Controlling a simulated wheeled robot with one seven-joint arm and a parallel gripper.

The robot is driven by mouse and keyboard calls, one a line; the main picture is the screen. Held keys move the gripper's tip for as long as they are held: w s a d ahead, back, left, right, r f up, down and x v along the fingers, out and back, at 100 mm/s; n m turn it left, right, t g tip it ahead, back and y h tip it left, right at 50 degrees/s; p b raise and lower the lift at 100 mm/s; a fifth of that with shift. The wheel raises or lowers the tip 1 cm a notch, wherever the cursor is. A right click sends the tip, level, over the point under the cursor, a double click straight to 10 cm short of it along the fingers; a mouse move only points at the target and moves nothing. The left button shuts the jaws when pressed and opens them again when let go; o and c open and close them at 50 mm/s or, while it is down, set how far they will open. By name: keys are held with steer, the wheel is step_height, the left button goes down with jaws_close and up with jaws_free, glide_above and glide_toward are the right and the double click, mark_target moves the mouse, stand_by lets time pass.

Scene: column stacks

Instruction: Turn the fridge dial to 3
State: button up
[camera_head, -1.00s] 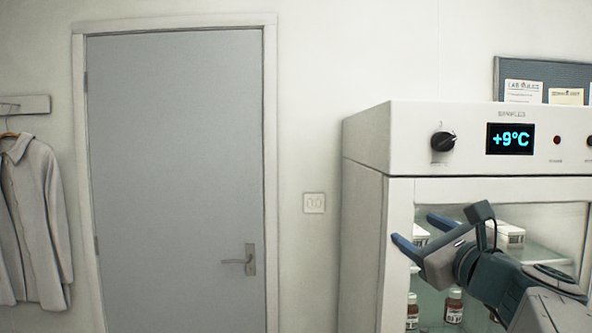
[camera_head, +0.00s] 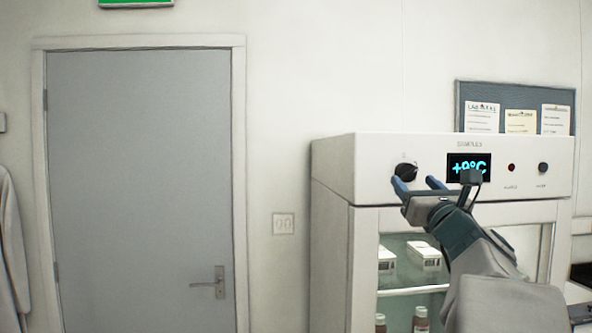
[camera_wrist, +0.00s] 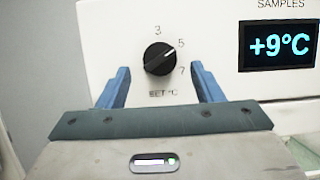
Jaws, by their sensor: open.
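The fridge dial (camera_wrist: 160,59) is a round black knob on the white front panel, with the marks 3, 5 and 7 around it and "SET °C" below. Its white pointer line is turned to the upper right, at about the 5. In the head view the dial (camera_head: 405,172) sits left of the display (camera_head: 468,167), which reads +9°C. My gripper (camera_head: 417,183) is open and empty, its blue fingers pointing toward the panel. In the wrist view the fingers (camera_wrist: 158,85) stand on either side of the dial's lower part, apart from it; how far in front I cannot tell.
The white fridge (camera_head: 332,230) has a glass front with boxes (camera_head: 424,256) and bottles (camera_head: 420,320) inside. A red lamp (camera_head: 511,167) and a black knob (camera_head: 543,168) are right of the display. A grey door (camera_head: 140,190) is on the left.

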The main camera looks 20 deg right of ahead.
mark_target(407, 173)
steer(key=shift+p+x, duration=0.3)
steer(key=shift+x, duration=1.1)
steer(key=c, duration=1)
steer(key=shift+o, duration=0.2)
